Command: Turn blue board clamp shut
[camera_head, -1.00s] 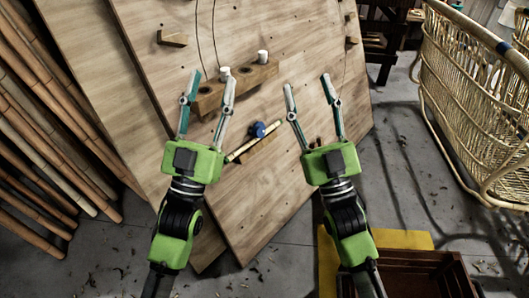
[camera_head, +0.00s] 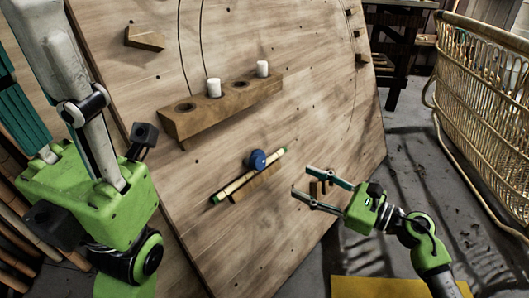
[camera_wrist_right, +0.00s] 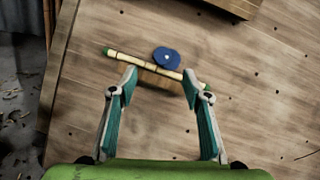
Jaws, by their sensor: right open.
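The blue board clamp (camera_head: 257,160) is a round blue knob on the tilted wooden board (camera_head: 330,110). It sits beside a short rattan stick with green ends (camera_head: 235,186), which lies along a small wooden block (camera_head: 259,185). My right gripper (camera_head: 303,181) is open and empty, to the right of the clamp and apart from it. In the right wrist view the clamp (camera_wrist_right: 166,59) shows just beyond the spread fingertips, flat and lobed with a pale centre. My left gripper (camera_head: 45,95) is large at the left edge, its fingers apart and tips partly out of frame.
A wooden block with holes and white pegs (camera_head: 222,105) stands out from the board above the clamp. A smaller block (camera_head: 144,38) is at upper left. A woven rattan frame (camera_head: 490,100) stands at right. A yellow panel (camera_head: 385,287) lies at the bottom.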

